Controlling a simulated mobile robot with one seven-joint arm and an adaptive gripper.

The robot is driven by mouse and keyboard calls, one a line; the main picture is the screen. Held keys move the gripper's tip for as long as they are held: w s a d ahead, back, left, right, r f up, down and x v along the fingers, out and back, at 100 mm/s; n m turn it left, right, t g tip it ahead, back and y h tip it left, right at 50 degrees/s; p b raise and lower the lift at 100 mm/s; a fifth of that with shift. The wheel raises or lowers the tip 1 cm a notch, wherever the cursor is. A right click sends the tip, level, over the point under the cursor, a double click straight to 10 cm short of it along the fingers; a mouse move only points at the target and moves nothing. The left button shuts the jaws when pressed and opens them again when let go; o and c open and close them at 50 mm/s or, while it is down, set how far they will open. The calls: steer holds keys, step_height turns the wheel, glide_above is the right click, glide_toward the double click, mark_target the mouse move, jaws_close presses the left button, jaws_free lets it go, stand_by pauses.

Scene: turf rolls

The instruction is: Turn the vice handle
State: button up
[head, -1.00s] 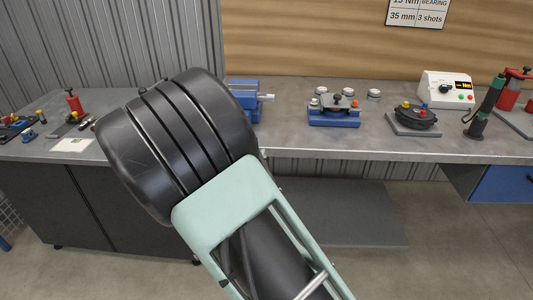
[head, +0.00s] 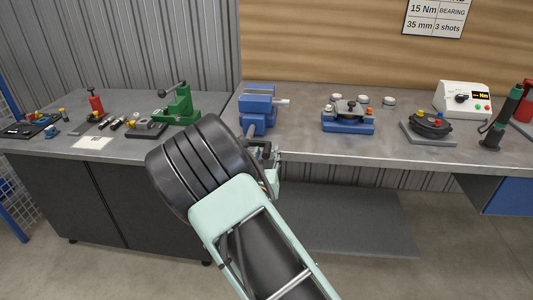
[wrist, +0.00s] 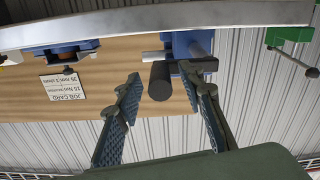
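A blue vice (head: 257,100) stands at the bench's front edge in the head view, and it also shows upside down in the wrist view (wrist: 186,45). Its handle is a dark crank with a black cylindrical grip (wrist: 160,83) that points towards the wrist camera. My gripper (wrist: 165,103) is open and empty. Its two fingers stand apart on either side of the grip, a little short of it, with no clear contact. In the head view my gripper (head: 266,155) is in front of the vice, and my arm partly hides it.
A green tool with a lever (head: 180,106) stands on the bench left of the vice. A blue fixture (head: 348,120), a dark round fixture (head: 430,125) and a white meter box (head: 463,99) stand to the right. The grey bench edge (head: 350,158) runs below the vice.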

steer(key=shift+w, duration=0.25)
jaws_close()
stand_by(0.3)
